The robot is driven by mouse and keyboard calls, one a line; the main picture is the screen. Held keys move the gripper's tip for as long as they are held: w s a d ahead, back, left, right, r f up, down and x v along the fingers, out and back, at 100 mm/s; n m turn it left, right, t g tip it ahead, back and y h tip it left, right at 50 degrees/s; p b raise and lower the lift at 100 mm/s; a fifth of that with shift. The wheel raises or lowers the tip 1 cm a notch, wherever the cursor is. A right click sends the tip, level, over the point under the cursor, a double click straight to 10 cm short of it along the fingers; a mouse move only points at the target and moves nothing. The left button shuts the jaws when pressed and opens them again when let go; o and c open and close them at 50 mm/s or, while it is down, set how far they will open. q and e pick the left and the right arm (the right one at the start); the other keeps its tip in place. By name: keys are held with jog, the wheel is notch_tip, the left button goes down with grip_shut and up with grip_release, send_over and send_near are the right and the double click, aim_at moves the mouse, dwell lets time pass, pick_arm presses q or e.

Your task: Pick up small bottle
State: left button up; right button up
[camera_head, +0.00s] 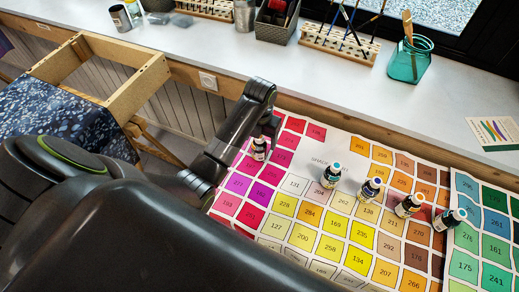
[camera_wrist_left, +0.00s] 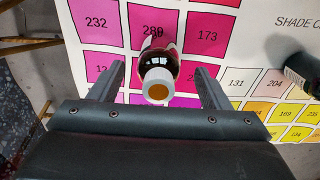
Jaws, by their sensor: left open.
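A small dark bottle (camera_head: 259,149) with a pale label and light cap stands on the pink squares of the shade chart, left of the other bottles. In the left wrist view the small bottle (camera_wrist_left: 158,78) shows its white-rimmed cap with an orange-brown top. My left gripper (camera_wrist_left: 160,70) is open, with one finger on each side of the bottle and a visible gap on both sides. In the head view my left gripper (camera_head: 267,136) is at the bottle, partly hidden by its own arm. My right gripper is not in view.
Several similar bottles, one with a teal cap (camera_head: 331,175), stand to the right on the shade chart (camera_head: 322,150). Behind are a white sill (camera_head: 230,60), brush racks (camera_head: 340,42) and a teal jar (camera_head: 410,62). An open wooden frame (camera_head: 150,78) is at left.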

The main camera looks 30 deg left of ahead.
pick_arm(q)
jog(key=shift+f, duration=1.45)
jog(key=shift+c, duration=0.4)
jog(key=c, duration=1)
jog(key=shift+r, duration=0.1)
jog(key=shift+c, duration=0.2)
